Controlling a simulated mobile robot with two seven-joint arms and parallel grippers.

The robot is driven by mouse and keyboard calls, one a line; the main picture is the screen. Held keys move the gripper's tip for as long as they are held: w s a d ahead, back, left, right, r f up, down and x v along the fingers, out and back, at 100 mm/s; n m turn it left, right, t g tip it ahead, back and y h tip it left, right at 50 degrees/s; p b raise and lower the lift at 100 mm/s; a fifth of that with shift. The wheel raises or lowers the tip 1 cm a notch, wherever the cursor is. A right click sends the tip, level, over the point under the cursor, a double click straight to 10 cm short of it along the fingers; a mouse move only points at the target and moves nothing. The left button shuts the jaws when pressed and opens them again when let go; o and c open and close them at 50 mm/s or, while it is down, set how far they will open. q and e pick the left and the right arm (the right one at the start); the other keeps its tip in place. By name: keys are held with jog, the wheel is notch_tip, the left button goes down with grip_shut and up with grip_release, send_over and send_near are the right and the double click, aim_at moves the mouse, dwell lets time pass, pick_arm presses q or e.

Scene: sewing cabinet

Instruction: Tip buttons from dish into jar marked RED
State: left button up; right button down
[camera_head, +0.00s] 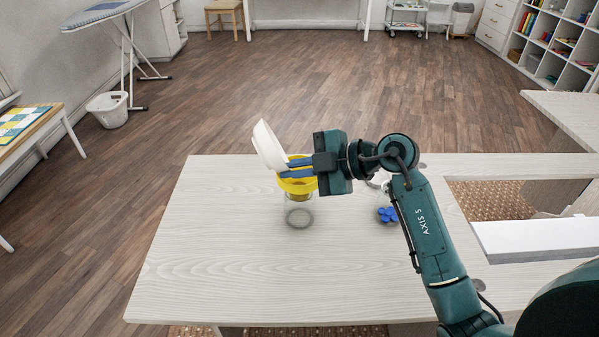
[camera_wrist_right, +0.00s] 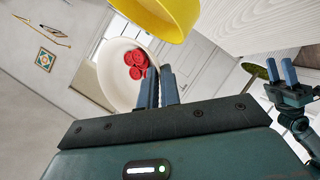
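My right gripper (camera_head: 292,167) is shut on the rim of a white dish (camera_head: 267,147) and holds it steeply tilted, up over the table. In the right wrist view, several red buttons (camera_wrist_right: 136,66) lie together inside the dish (camera_wrist_right: 118,88). A yellow funnel-like ring (camera_head: 298,185) is just below the gripper, on top of a clear jar (camera_head: 298,208); it also shows in the wrist view (camera_wrist_right: 165,14). No RED marking can be read. My left gripper (camera_wrist_right: 281,72) shows at the right of the wrist view, fingers apart and empty; the head view does not show it.
A blue cluster, perhaps buttons (camera_head: 387,214), is on the pale table (camera_head: 210,250) right of the jar, partly near my arm. A pale round item (camera_head: 379,179) is half hidden behind the arm. The table's left and front are clear. A cut-out with a white panel (camera_head: 540,238) is at right.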

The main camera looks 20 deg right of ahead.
pick_arm(q)
jog(key=shift+f+b, duration=0.25)
jog(key=shift+b, duration=0.2)
jog(key=shift+d+f+b, duration=0.1)
jog(key=shift+f+b, duration=0.6)
jog(key=shift+b, duration=0.1)
pick_arm(e)
jog(key=shift+d+y, duration=0.1)
jog(key=shift+y, duration=0.4)
pick_arm(q)
jog(key=shift+f+n, duration=0.1)
jog(key=shift+n, duration=0.2)
jog(key=shift+r, duration=0.3)
pick_arm(e)
jog(key=shift+d+m, duration=0.2)
jog(key=shift+m, duration=0.1)
jog(key=shift+d+t+y, duration=0.3)
jog(key=shift+d+y, duration=0.3)
jog(key=shift+y, duration=0.1)
pick_arm(q)
jog(key=shift+r+p, duration=0.15)
jog(key=shift+p, duration=0.3)
pick_arm(e)
jog(key=shift+d+m+t+y, duration=0.3)
jog(key=shift+m+t+y, duration=0.4)
jog(key=shift+y, duration=0.5)
